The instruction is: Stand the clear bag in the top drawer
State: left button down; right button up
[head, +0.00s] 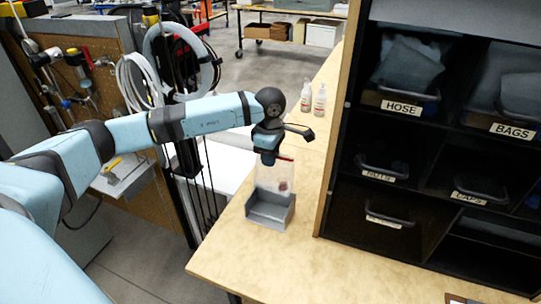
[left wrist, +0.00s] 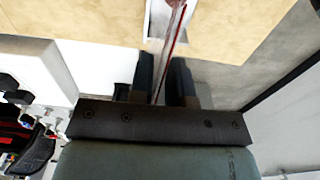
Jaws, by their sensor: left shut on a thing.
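The clear bag (head: 273,178) has a red line along its top edge and a small reddish patch inside. My left gripper (head: 268,158) is shut on its top and holds it hanging upright. In the left wrist view the bag (left wrist: 172,45) shows edge-on between the two dark fingers (left wrist: 163,82). The bag's lower end is at the back of a grey open-topped tray (head: 268,216) on the table; I cannot tell whether it is inside or just above it. Which thing is the top drawer is not clear from the frames. My right gripper is out of view.
A dark shelf unit (head: 345,140) with bins labelled HOSE (head: 401,107) and BAGS (head: 512,131) stands right of the tray. Two pump bottles (head: 313,97) stand further back on the wooden table (head: 230,264). The table front is clear.

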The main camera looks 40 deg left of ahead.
pick_arm(q)
jog(key=s+d+r, duration=0.1)
jog(key=s+d, duration=0.1)
jog(key=s, duration=0.6)
jog(key=s+d+r+p, duration=0.1)
jog(key=s+d+r, duration=0.1)
jog(key=s, duration=0.6)
jog(key=shift+s, duration=0.15)
dwell(0.6)
jog(key=shift+a, duration=0.1)
dwell(0.4)
